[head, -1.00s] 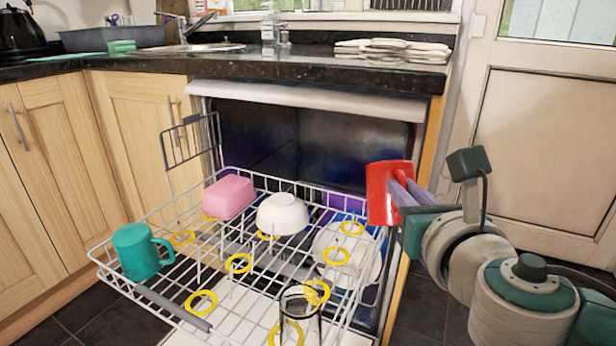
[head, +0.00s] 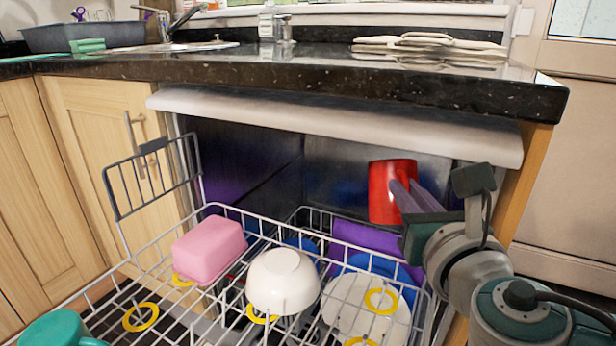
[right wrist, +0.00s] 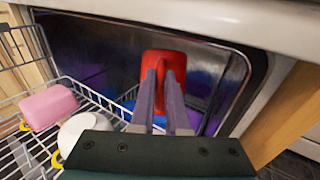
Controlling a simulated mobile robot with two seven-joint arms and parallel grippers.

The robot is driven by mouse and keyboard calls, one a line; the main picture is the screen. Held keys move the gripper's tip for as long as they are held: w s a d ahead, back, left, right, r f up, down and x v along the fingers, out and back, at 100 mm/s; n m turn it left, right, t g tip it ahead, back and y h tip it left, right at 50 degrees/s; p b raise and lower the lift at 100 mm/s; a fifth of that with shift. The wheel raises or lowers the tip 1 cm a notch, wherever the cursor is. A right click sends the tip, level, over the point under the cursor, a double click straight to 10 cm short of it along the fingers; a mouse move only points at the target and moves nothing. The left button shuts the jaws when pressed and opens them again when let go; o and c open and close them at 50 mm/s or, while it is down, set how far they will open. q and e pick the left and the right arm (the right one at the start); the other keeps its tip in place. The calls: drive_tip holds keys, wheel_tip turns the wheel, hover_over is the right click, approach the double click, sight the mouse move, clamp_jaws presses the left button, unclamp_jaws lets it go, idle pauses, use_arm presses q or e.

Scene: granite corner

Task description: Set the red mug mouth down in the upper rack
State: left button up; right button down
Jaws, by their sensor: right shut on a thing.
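The red mug (head: 384,195) is held by my right gripper (head: 405,196) above the right back part of the rack, in front of the dishwasher opening. In the right wrist view the red mug (right wrist: 163,66) sits between the two purple-grey fingers (right wrist: 164,92), which are shut on it. I cannot tell exactly which way its mouth points. The upper rack (head: 258,217) is pulled out below, with a pink container (head: 208,250), a white bowl (head: 283,281), a white plate (head: 362,310) and a teal mug (head: 52,330) in it. My left gripper is not in view.
The black countertop (head: 300,75) and the dishwasher's white top edge (head: 340,125) overhang the rack's back. Yellow rings (head: 140,317) are on the rack. Blue and purple items (head: 375,240) lie lower, behind the rack. A wooden side panel (head: 525,180) stands at the right.

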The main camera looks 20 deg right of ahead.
drive_tip(key=shift+s+a+r, duration=0.1)
drive_tip(key=shift+s+r, duration=0.3)
drive_tip(key=shift+t+y, duration=0.5)
drive_tip(key=shift+y, duration=0.1)
drive_tip(key=f+b, duration=0.4)
drive_tip(key=s+f+b, duration=0.1)
drive_tip(key=f+b, duration=0.4)
drive_tip(key=s+f+b, duration=0.1)
drive_tip(key=f+b, duration=0.3)
drive_tip(key=f, duration=0.1)
drive_tip(key=shift+a+f, duration=0.2)
drive_tip(key=shift+a, duration=0.15)
drive_tip(key=c, duration=0.8)
unclamp_jaws()
drive_tip(key=shift+c, duration=0.2)
